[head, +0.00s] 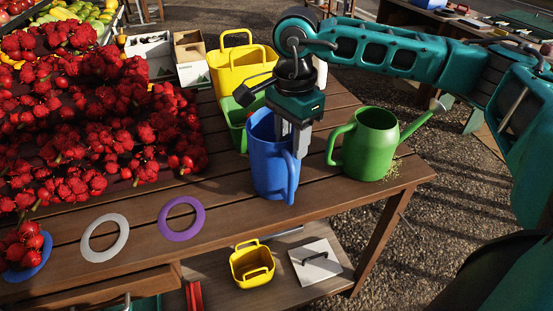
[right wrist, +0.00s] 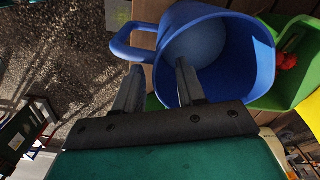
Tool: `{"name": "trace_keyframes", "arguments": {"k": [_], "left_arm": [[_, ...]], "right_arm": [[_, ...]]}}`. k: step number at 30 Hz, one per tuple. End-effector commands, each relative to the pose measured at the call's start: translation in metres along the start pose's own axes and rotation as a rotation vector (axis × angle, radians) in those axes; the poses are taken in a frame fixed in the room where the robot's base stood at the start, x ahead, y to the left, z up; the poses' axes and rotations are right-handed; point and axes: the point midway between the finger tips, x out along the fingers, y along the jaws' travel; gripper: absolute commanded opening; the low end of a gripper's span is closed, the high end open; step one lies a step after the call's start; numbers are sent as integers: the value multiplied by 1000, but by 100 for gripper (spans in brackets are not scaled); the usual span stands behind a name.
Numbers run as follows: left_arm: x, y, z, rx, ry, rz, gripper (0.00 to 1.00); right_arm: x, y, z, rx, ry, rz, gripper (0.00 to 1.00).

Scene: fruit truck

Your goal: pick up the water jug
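The blue jug (head: 268,160) stands upright on the wooden table, with its handle (head: 292,178) toward the front right. My right gripper (head: 291,142) points down at the jug's right rim. In the right wrist view, the fingers (right wrist: 158,68) are apart. One finger reaches over the jug's (right wrist: 240,70) opening and the other is outside, near the handle (right wrist: 122,42), with the rim between them. I cannot tell if either finger touches the jug. My left gripper is not in view.
A green watering can (head: 370,145) stands close on the right. A green container (head: 237,125) and a yellow basket (head: 240,68) stand behind the jug. Red fruit (head: 80,120) fills the left. Grey (head: 105,234) and purple (head: 181,218) rings lie in front; the table between them and the jug is clear.

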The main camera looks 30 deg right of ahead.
Motion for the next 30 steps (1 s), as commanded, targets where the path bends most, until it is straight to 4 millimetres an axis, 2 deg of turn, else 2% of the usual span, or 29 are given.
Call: {"name": "trace_keyframes", "arguments": {"k": [3, 6, 15, 27, 30], "left_arm": [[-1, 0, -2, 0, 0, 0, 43], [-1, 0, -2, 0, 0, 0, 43], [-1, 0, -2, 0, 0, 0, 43], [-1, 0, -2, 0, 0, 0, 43], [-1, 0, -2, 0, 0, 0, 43]], "right_arm": [[20, 3, 0, 1, 1, 4, 40], [31, 2, 0, 2, -1, 2, 40], [37, 2, 0, 1, 0, 0, 40], [36, 2, 0, 1, 0, 0, 2], [36, 2, 0, 1, 0, 1, 0]]}}
